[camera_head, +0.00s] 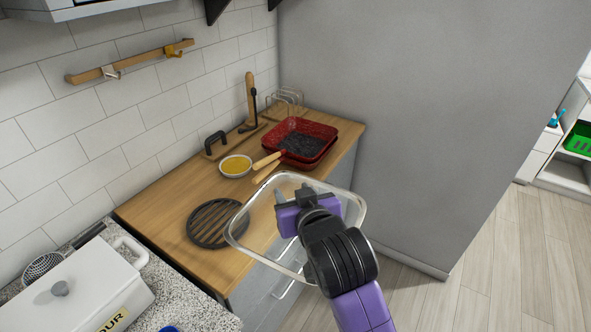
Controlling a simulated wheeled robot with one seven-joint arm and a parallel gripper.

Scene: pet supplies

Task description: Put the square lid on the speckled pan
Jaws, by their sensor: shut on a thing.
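My gripper (291,194) is shut on the clear glass square lid (262,222), which has a pale rim. It holds the lid tilted, in the air in front of the counter's front edge. The red speckled pan (310,131) is square with a dark inside and a wooden handle. It sits at the far right of the wooden counter, beyond the lid. A second red pan seems to be stacked under it, with another wooden handle (267,177) below the first. The fingertips' exact contact with the lid is hard to make out.
A wire rack (285,101) and a wooden stand (250,99) are behind the pan. A bowl with yellow contents (236,166) is to its left. A round black trivet (213,222) lies nearer. A tall grey panel (420,110) closes the counter's right end.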

